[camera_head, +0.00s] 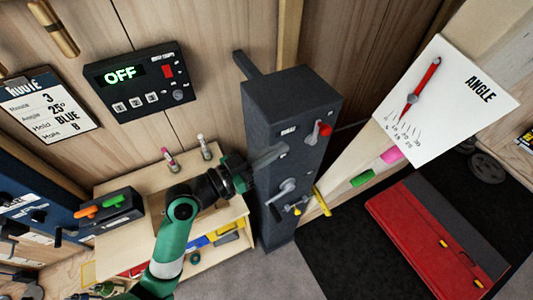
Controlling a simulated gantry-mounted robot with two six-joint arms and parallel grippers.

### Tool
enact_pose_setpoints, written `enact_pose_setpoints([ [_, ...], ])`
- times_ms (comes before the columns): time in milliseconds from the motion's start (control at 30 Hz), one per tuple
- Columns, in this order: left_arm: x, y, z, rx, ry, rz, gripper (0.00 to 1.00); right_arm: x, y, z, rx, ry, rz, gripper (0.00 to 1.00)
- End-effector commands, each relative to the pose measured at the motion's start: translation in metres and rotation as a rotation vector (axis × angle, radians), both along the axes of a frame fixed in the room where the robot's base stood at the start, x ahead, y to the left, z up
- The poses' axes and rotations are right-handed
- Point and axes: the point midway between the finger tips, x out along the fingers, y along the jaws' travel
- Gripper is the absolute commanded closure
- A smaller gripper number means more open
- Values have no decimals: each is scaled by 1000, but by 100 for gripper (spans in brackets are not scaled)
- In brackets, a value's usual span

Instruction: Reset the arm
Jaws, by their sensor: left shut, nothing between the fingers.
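My left arm (181,210), green and black, comes up from the bottom left. My left gripper (282,150) is shut and empty, with its grey fingers pointing right in front of the dark tower (290,97). I cannot tell whether the fingertips touch the tower. The tower carries a red-knobbed lever (323,129), a grey crank-like handle (284,188) and a yellow handle (321,201) lower down. The gripper and arm hide part of the wooden bench top behind them. My right gripper does not show.
A control box (140,80) reading OFF and a route card (46,107) are on the wood wall. A wooden bench (132,243) with shelves stands below. A white ANGLE board (446,101) with a red pointer and a red-and-black pad (432,240) are right.

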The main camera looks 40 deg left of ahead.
Motion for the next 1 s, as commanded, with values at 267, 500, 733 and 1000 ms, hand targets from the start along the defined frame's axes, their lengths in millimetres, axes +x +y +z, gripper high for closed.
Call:
enact_pose_setpoints([
  [267, -23, 5, 4, 0, 0, -1, 100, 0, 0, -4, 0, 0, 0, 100],
  [500, -22, 5, 4, 0, 0, -1, 100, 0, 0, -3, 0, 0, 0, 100],
  [733, -14, -19, 42, 19, -54, -59, 100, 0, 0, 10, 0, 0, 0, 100],
  [1000, -7, -89, 255, 155, -434, -109, 100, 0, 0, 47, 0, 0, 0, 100],
])
